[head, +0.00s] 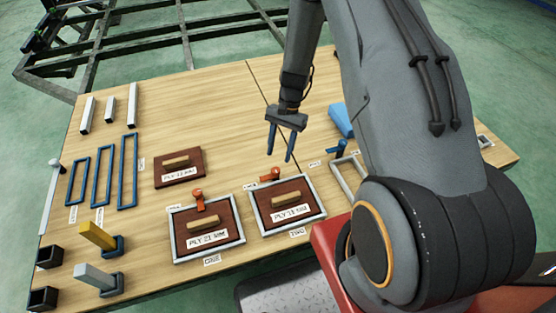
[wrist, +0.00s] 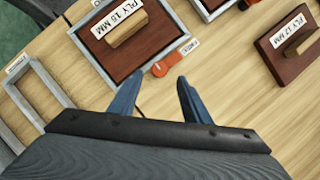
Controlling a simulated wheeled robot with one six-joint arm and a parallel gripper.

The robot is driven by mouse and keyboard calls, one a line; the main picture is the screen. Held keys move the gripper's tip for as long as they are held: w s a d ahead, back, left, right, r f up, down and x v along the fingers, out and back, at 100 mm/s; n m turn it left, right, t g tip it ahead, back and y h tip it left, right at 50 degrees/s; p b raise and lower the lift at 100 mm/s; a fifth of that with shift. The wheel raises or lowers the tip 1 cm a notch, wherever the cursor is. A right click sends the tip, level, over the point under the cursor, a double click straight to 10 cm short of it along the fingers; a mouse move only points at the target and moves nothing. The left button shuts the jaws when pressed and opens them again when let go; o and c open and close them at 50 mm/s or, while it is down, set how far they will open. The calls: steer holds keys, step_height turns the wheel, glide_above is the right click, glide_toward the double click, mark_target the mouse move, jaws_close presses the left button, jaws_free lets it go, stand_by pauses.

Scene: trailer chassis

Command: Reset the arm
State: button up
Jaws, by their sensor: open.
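My gripper (head: 280,146) hangs above the wooden table, its two blue fingers apart and nothing between them. In the wrist view its fingertips (wrist: 155,82) are spread over bare tabletop, close to an orange clamp (wrist: 167,65). My arm reaches from the right side of the head view over the table. Below and in front of the gripper, a dark red plate labelled PLY 15 MM (wrist: 122,35) lies in a grey frame (wrist: 165,8). The gripper touches nothing that I can see.
A metal chassis (head: 150,38) stands behind. The table's back middle is clear.

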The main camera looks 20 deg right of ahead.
steer(key=shift+v, duration=0.8)
steer(key=s+a+r+n+t+h+p, duration=0.15)
steer(key=s+r, duration=0.25)
steer(key=r, duration=0.6)
steer(key=s+r+n+h+p, duration=0.1)
steer(key=s+r+n+p, duration=0.2)
steer(key=r, duration=0.7)
steer(key=s+r+n+t+p, duration=0.1)
steer(key=s+r+n, duration=0.3)
steer(key=s+r, duration=0.7)
steer(key=shift+s+a+r+n+t+h, duration=0.15)
steer(key=shift+s+a+n+t+h, duration=0.3)
steer(key=shift+s, duration=0.7)
